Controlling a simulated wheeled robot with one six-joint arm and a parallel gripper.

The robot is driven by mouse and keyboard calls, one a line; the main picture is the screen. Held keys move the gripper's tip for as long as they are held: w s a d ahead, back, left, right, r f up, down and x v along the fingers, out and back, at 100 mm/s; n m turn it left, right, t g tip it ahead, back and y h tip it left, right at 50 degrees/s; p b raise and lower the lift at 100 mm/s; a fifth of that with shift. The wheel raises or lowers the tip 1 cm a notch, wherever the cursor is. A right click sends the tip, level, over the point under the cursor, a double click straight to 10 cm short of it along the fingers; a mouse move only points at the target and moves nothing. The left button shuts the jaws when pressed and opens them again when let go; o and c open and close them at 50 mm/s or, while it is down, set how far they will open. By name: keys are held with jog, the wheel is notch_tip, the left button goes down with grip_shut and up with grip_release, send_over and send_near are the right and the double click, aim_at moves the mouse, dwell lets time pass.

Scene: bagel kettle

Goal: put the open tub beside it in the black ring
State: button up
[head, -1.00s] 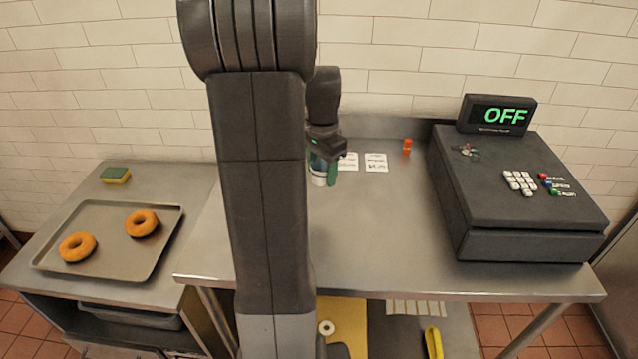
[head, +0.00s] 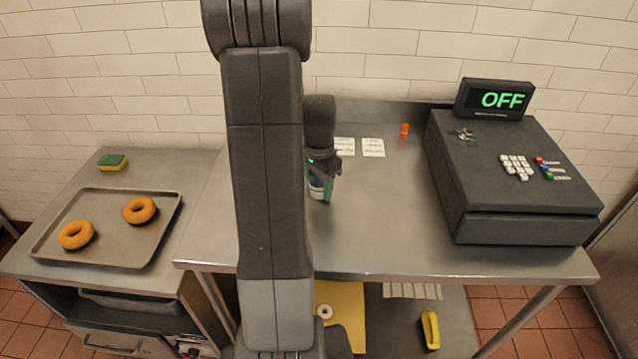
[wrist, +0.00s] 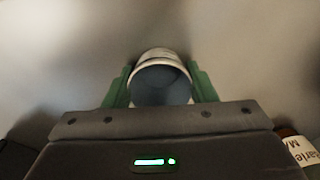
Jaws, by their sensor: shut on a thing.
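My gripper (head: 321,188) is over the middle steel table, its green fingers shut on the open tub (head: 315,193). In the wrist view the tub (wrist: 160,56) shows a pale rim and a blue-grey inside, with a finger of my gripper (wrist: 160,88) on each side. The tub looks roughly upright. I cannot tell whether its base touches the table. I do not see the black ring in either view; my arm hides part of the table.
A cash register (head: 515,180) fills the table's right side. Two label cards (head: 373,147) and an orange-capped shaker (head: 404,130) are at the back. A tray (head: 108,250) with two bagels and a sponge (head: 112,162) lie on the left counter. The middle table is clear between gripper and register.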

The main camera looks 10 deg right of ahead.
jog(key=o, duration=0.9)
jog(key=shift+f, duration=0.1)
jog(key=shift+o, duration=0.2)
